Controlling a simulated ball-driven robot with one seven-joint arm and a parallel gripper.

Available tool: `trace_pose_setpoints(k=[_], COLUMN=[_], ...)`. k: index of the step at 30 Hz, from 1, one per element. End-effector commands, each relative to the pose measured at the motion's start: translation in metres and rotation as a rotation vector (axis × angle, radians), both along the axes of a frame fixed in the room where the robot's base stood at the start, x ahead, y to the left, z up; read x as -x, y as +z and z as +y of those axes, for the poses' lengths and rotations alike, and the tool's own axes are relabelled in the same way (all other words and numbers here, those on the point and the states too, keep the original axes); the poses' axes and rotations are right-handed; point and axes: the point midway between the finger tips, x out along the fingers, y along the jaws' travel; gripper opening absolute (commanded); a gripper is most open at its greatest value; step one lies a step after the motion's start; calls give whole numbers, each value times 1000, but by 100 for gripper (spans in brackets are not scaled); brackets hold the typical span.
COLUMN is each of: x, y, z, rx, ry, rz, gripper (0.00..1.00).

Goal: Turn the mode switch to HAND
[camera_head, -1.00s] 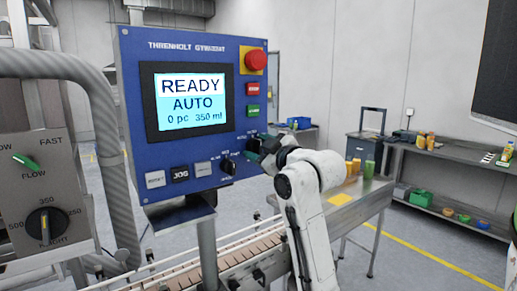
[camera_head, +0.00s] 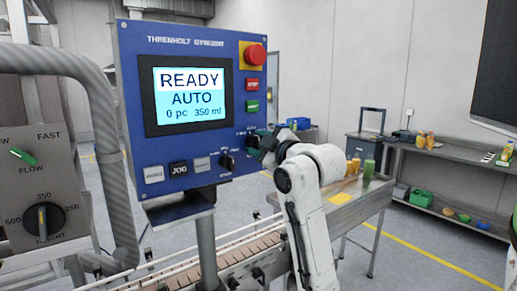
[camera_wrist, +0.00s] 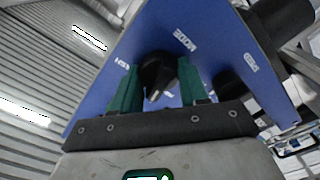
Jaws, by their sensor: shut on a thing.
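The blue control panel (camera_head: 185,100) stands at left centre in the head view. Its screen (camera_head: 191,95) reads READY, AUTO, 0 pc, 350 ml. My gripper (camera_head: 258,143) is at the panel's lower right edge, largely covering the mode switch there. In the wrist view the black mode switch knob (camera_wrist: 158,72) sits between the green fingers of my gripper (camera_wrist: 159,92), below a MODE label on the blue panel. The fingers are shut on the knob from both sides. The knob's exact pointer direction is hard to read.
A second black rotary switch (camera_head: 227,162) is left of and below my gripper, beside several push buttons. The red emergency stop (camera_head: 255,54) is above. A conveyor (camera_head: 230,258) runs below the panel. A metal table (camera_head: 350,200) with yellow and green containers stands behind my arm.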

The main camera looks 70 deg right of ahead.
Motion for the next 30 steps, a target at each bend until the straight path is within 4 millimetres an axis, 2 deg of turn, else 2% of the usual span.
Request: trace_pose_setpoints(k=[15, 30], x=[0, 0], y=[-4, -3], z=[0, 0], rx=[355, 492], ry=[0, 2], rz=[219, 307], gripper=[13, 13])
